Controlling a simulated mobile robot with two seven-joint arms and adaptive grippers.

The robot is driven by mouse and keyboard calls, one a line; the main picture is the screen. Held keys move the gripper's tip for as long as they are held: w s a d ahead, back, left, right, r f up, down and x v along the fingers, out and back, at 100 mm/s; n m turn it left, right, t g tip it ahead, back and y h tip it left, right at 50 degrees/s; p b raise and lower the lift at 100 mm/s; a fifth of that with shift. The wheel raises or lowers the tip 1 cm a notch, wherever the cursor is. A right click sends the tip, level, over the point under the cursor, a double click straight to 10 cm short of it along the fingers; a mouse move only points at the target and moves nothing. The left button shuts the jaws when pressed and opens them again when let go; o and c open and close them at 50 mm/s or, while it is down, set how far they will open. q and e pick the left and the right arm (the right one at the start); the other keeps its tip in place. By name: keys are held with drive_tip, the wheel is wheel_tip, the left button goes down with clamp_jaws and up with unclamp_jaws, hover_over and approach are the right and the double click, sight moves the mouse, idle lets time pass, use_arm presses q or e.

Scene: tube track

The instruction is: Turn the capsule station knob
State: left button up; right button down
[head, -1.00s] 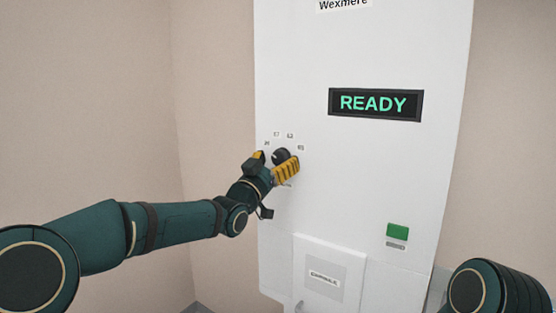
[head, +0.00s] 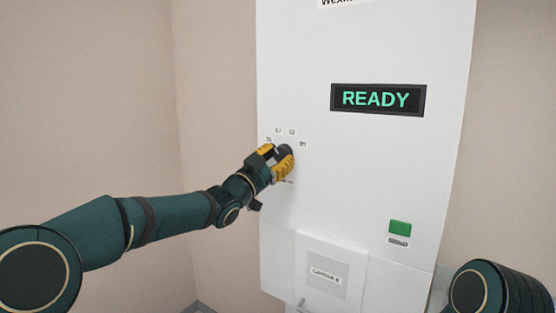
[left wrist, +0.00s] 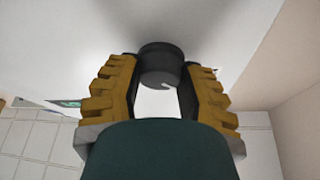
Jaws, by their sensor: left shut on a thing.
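The capsule station (head: 370,170) is a tall white panel in the head view. Its black round knob (head: 286,151) sits at the panel's left side, below an arc of small labels. In the left wrist view the knob (left wrist: 160,65) shows as a dark cylinder with a pale mark on its face. My left gripper (head: 278,158) has its yellow fingers on either side of the knob, shut on it; the fingers (left wrist: 160,75) also show in the left wrist view. In the head view the gripper partly hides the knob. My right gripper is out of view.
A dark display (head: 377,99) reads READY above and right of the knob. A green button (head: 400,228) is at lower right. A labelled door (head: 330,270) is low on the panel. Bare beige walls stand at both sides.

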use_arm(q)
drive_tip(key=m, duration=0.2)
drive_tip(key=m+g+h+p, duration=0.1)
drive_tip(key=m, duration=0.1)
drive_tip(key=shift+r+g, duration=0.3)
drive_tip(key=shift+r, duration=0.05)
drive_tip(key=shift+m+g+p, duration=0.4)
drive_tip(key=shift+m+p, duration=0.15)
drive_tip(key=shift+m, duration=0.65)
drive_tip(key=m+g+p, duration=0.2)
drive_tip(key=m+p, duration=0.1)
drive_tip(key=m, duration=0.2)
drive_tip(key=shift+r, duration=0.1)
drive_tip(key=shift+m+g+p, duration=0.7)
drive_tip(key=shift+m+p, duration=0.05)
drive_tip(key=shift+m, duration=0.85)
drive_tip(key=shift+a, duration=0.1)
drive_tip(key=o, duration=1.3)
drive_tip(key=shift+w+f, duration=0.1)
drive_tip(key=shift+f, duration=0.1)
drive_tip(key=shift+c, duration=0.2)
